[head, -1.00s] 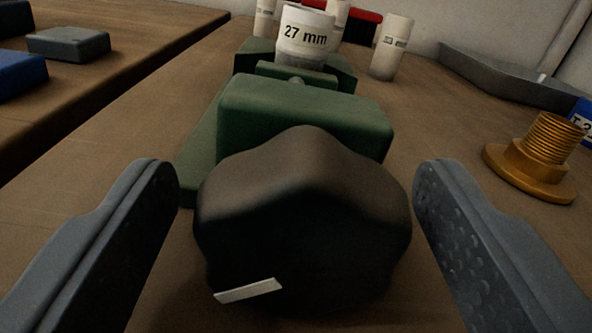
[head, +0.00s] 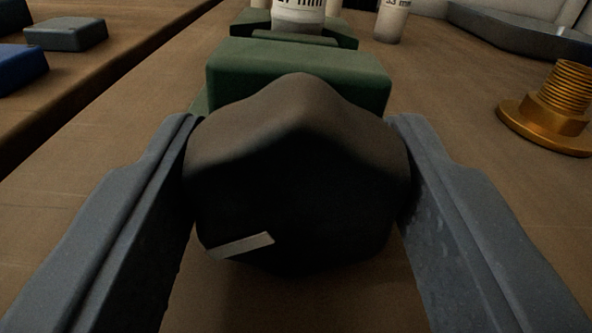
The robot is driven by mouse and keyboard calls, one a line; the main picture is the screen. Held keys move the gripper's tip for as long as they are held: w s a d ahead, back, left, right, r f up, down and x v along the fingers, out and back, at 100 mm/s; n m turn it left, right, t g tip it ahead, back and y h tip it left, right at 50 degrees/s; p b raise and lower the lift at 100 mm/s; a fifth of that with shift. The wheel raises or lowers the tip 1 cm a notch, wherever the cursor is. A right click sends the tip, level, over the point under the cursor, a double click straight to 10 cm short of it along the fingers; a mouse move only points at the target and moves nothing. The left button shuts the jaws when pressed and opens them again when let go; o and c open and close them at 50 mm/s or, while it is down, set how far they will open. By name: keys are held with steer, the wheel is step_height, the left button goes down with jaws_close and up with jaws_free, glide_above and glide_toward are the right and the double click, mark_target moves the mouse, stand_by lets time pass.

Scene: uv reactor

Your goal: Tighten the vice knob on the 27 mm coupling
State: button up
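The vice knob (head: 298,170) is a large dark lobed knob in the middle of the head view, with a pale mark low on its left face. My gripper (head: 298,190) has one finger on each side of it, and both fingers appear to touch its sides. The green vice (head: 300,68) stands behind the knob. The white 27 mm coupling (head: 298,14) sits upright at the vice jaws; its top and most of its label are cut off by the upper edge.
A brass threaded fitting (head: 557,110) stands at the right. Another white coupling (head: 391,20) is behind the vice on the right. A grey tray-like piece (head: 520,32) lies at the back right. Grey (head: 66,33) and blue (head: 18,66) blocks lie at the left.

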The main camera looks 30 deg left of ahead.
steer(key=shift+m+p, duration=0.4)
steer(key=shift+p, duration=0.3)
steer(key=o, duration=1)
steer(key=p+v, duration=0.1)
steer(key=v, duration=1.2)
steer(key=shift+s+d+p, duration=0.25)
steer(key=shift+s+p, duration=0.1)
steer(key=shift+p, duration=0.05)
steer(key=shift+f, duration=0.1)
